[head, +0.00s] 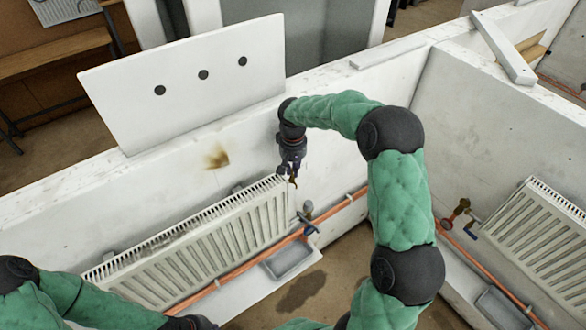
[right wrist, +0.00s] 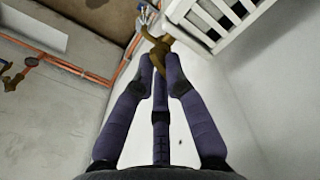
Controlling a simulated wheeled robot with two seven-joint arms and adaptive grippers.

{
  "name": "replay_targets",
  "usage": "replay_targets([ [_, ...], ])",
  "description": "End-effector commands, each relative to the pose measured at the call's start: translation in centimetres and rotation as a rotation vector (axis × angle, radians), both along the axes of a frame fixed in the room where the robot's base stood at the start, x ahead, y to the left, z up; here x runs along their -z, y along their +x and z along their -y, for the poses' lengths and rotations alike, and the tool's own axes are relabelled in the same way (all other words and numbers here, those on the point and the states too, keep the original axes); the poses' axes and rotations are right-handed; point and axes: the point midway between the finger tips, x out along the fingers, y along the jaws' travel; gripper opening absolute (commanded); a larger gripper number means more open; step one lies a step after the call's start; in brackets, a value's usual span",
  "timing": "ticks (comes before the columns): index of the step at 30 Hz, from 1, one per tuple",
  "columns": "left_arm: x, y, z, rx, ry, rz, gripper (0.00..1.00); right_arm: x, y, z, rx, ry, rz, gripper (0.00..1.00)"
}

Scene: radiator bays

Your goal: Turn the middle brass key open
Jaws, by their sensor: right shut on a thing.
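My right gripper (head: 291,170) reaches down just off the right end of the middle radiator (head: 205,245). It is shut on a brass key (head: 293,183), which hangs just below the fingertips. In the right wrist view, the key (right wrist: 160,47) sits between the fingertips of my gripper (right wrist: 160,85). A valve with a blue handle (head: 309,224) is on the orange pipe below the gripper in the head view. I cannot tell whether the key touches any fitting. My left gripper (head: 190,322) is dark, low at the bottom edge and cut off, so its jaws are hidden.
A white board with three dark dots (head: 185,90) stands on the wall top. An orange pipe (head: 255,264) runs low along the wall, with a grey tray (head: 290,261) below. The right bay holds another radiator (head: 540,240) and a brass and red valve (head: 455,212).

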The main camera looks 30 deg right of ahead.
Motion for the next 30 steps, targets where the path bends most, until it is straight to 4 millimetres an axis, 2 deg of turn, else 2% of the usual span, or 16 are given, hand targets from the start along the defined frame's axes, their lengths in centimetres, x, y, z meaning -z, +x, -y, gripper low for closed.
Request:
replay_targets([
  [5,0.0,0.0,0.0,0.0,0.0,0.0,0.0,-0.1,0.1,0.1,0.001,-0.001,0.003,0.0],
  [6,0.0,0.0,0.0,0.0,0.0,0.0,0.0,-0.1,0.1,0.1,0.001,-0.001,0.003,0.19],
  [7,0.0,0.0,0.0,0.0,0.0,0.0,0.0,-0.1,0.1,0.0,0.001,-0.001,0.003,0.24],
  [19,0.0,0.0,0.0,0.0,0.0,0.0,0.0,-0.5,0.1,0.0,0.001,-0.001,0.002,0.24],
  [23,0.0,0.0,0.0,0.0,0.0,0.0,0.0,-2.0,0.1,0.1,0.001,-0.002,0.005,0.24],
  [30,0.0,0.0,0.0,0.0,0.0,0.0,0.0,-6.7,0.1,0.0,0.001,-0.001,0.006,0.24],
])
